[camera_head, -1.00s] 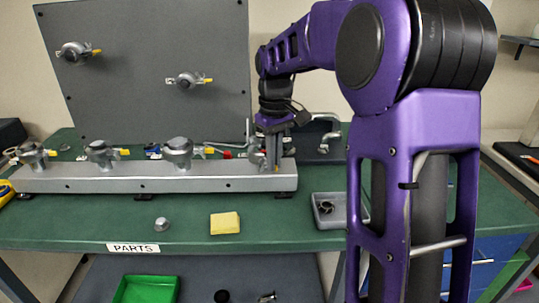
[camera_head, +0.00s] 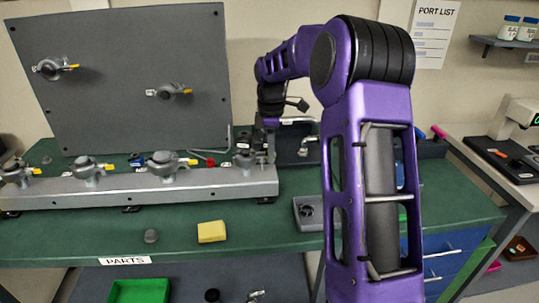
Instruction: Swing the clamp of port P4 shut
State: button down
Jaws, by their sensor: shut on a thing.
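A long grey rail (camera_head: 140,188) on the green bench carries a row of ports with silver clamps. The rightmost clamp (camera_head: 246,160), which I take to be P4, is at the rail's right end. My gripper (camera_head: 268,148) points down at this clamp's right side and is shut on part of it. The fingers and arm hide much of the contact, and the clamp's exact opening cannot be told. The other rail clamps, such as the third one (camera_head: 166,164), have yellow-tipped handles. Port labels are too small to read.
A grey panel (camera_head: 120,100) with two more clamped ports stands behind the rail. A yellow block (camera_head: 211,232), a dark knob (camera_head: 151,236) and a grey tray (camera_head: 304,213) lie in front. A green bin (camera_head: 140,291) is below. The bench front is mostly clear.

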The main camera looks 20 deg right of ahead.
jog(key=shift+w+d+n, duration=0.15)
jog(key=shift+w+n, duration=0.5)
jog(key=shift+n, duration=0.05)
jog(key=shift+r, duration=0.1)
jog(key=c, duration=1)
grip_release()
notch_tip(320, 180, up, 17)
jog(key=shift+r, duration=0.15)
